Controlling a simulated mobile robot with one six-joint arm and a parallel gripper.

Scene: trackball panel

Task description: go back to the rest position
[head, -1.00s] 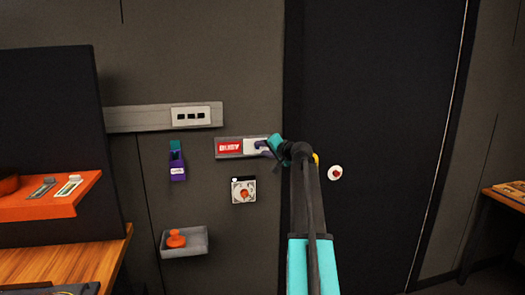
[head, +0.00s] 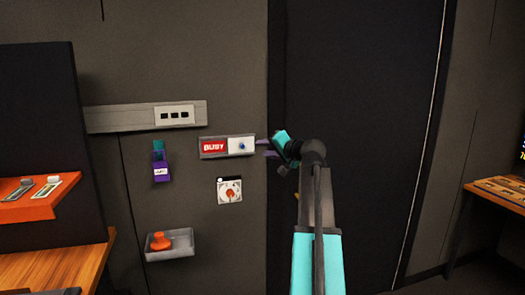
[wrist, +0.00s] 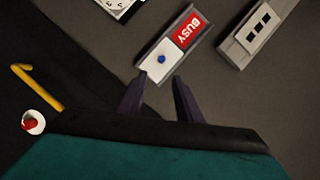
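My gripper (head: 265,147) is beside the right end of the BUSY panel (head: 215,146) in the head view, apart from it. In the wrist view my gripper (wrist: 165,82) shows two dark purple fingers spread apart with nothing between them. The panel also shows in the wrist view (wrist: 192,30), just beyond the fingertips. Its white plate carries a small blue ball (head: 241,146), uncovered, also in the wrist view (wrist: 162,59). My arm reaches up from the bottom of the head view in front of the dark door.
A grey rail with a three-slot plate (head: 174,115) is above left. A purple holder (head: 161,170), a dial plate (head: 229,190) and a grey tray (head: 183,246) with an orange knob (head: 160,241) are on the wall. The dark door (head: 370,130) has a yellow handle (wrist: 38,88).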

